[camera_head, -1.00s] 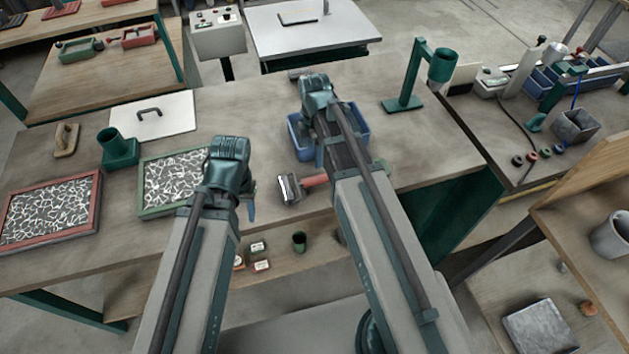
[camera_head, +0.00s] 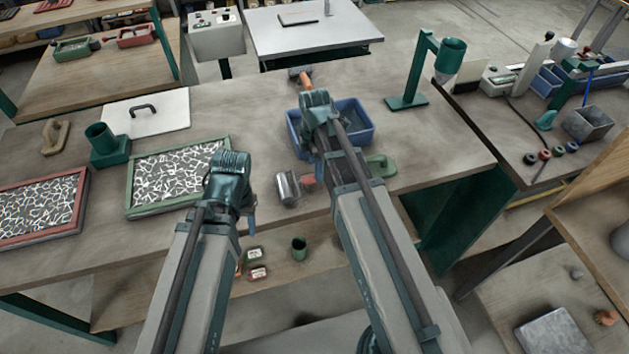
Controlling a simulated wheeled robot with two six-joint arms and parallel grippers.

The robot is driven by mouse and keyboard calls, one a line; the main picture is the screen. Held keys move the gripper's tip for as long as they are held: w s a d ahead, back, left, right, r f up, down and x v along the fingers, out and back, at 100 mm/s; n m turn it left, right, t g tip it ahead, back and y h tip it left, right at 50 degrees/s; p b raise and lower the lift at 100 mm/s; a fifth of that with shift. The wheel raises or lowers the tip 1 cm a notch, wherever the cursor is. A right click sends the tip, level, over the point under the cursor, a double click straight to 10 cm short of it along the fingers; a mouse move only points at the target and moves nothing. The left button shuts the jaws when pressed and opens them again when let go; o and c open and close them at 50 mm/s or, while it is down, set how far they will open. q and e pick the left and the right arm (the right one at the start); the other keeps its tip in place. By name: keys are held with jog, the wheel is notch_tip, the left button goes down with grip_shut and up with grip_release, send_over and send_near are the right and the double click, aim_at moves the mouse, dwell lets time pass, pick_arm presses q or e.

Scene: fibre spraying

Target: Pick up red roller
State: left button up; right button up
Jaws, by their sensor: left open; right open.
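The red roller has a shiny metal drum (camera_head: 287,187) and lies on the workbench between my two arms. Its red handle (camera_head: 308,180) runs toward my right arm, which partly covers it. My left gripper (camera_head: 250,214) is open, to the left of the drum and apart from it; its wrist hides most of the fingers. My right gripper (camera_head: 312,146) is open above the left part of a blue bin (camera_head: 361,117), beyond the roller. Its fingers are mostly hidden by the wrist.
A tool with an orange handle (camera_head: 305,80) lies behind the bin. A green-framed tray (camera_head: 130,197) and a red-framed tray (camera_head: 76,212) lie on the left. A green float (camera_head: 382,165) lies right of my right arm. A green stand (camera_head: 408,102) stands behind right.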

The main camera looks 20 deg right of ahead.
aim_at(309, 181)
notch_tip(309, 181, down, 4)
jog(key=b, duration=0.3)
jog(key=shift+f, duration=0.1)
grip_shut()
